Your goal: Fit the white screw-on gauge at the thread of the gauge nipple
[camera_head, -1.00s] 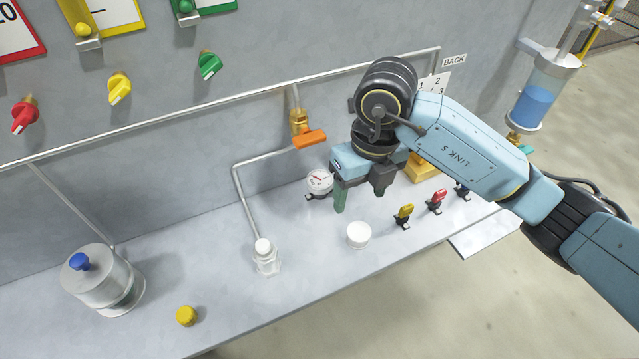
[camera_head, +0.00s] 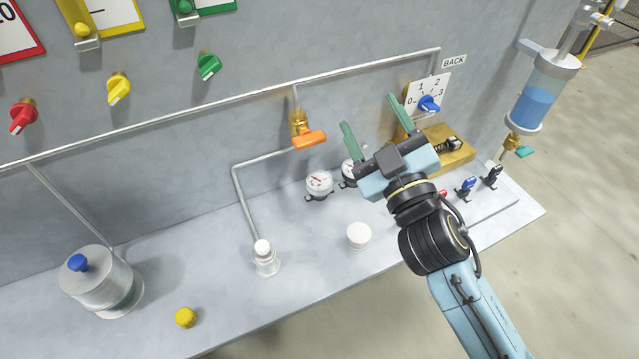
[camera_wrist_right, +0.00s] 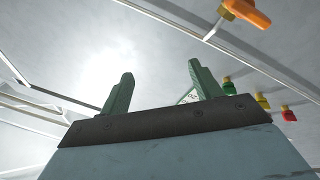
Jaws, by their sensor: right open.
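A white round gauge (camera_head: 319,184) with a dark foot stands on the bench near the wall. A second white gauge (camera_head: 349,172) stands to its right, partly hidden by my right gripper; I cannot tell which is the screw-on one. My right gripper (camera_head: 370,113) is open and empty, raised above the bench with its fingers pointing up toward the wall. It also shows open and empty in the right wrist view (camera_wrist_right: 160,86). I cannot make out the gauge nipple or its thread for certain. My left gripper is not in view.
An orange-handled valve (camera_head: 309,139) sits on the wall pipe left of my fingers. A dial plate (camera_head: 427,96) is at right.

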